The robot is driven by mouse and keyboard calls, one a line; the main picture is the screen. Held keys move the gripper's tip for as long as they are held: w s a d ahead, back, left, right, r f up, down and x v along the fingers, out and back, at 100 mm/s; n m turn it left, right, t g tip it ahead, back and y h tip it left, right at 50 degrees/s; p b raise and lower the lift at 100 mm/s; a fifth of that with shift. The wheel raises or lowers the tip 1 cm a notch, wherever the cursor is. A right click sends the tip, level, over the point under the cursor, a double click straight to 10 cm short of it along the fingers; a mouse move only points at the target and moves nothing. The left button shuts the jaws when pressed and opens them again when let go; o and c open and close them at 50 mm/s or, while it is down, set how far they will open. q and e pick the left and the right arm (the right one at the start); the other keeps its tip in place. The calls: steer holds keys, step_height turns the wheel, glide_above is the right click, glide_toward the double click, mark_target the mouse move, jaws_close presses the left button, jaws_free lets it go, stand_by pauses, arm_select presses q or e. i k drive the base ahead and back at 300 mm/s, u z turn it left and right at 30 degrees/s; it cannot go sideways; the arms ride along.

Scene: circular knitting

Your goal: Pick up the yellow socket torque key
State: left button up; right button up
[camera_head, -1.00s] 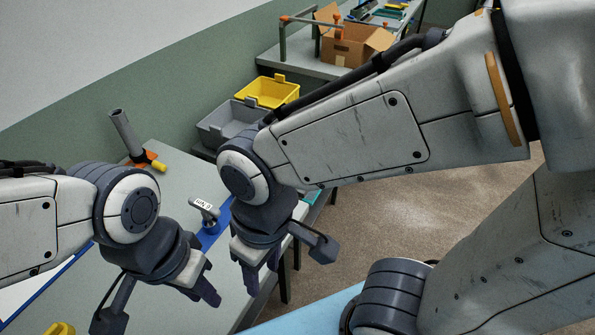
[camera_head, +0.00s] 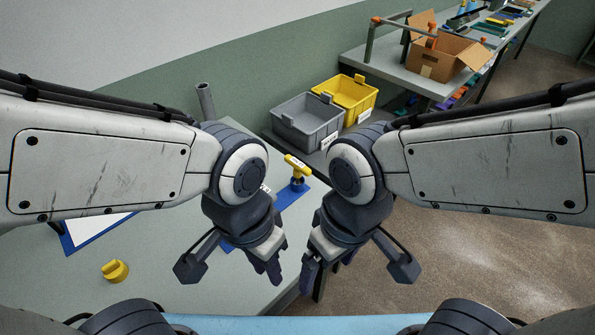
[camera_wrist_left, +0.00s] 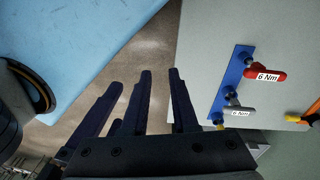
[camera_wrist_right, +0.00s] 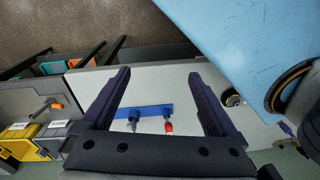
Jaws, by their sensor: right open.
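The yellow socket torque key (camera_head: 298,165) stands upright in the blue rack (camera_head: 288,197), in a gap between my two wrists in the head view. A red key (camera_wrist_left: 265,75) and a grey key (camera_wrist_left: 238,112), both labelled 6 Nm, stand in the same rack. My left gripper (camera_head: 268,272) is in front of and left of the yellow key, with a narrow gap between its fingers, empty. My right gripper (camera_head: 322,276) is open and empty, in front of and right of it. The right wrist view shows the rack (camera_wrist_right: 152,111) between its fingers.
A grey bin (camera_head: 308,122) and a yellow bin (camera_head: 352,95) stand behind the table. A yellow knob-like part (camera_head: 115,270) lies on the left of the table (camera_head: 180,255). A cardboard box (camera_head: 440,58) is on the bench behind. The table's right edge runs near both grippers.

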mark_target(299, 167)
steer(key=k, duration=1.05)
steer(key=z, duration=1.2)
steer(key=i, duration=1.55)
steer(key=u, duration=0.65)
steer(key=i, duration=0.45)
steer(key=u, duration=0.4)
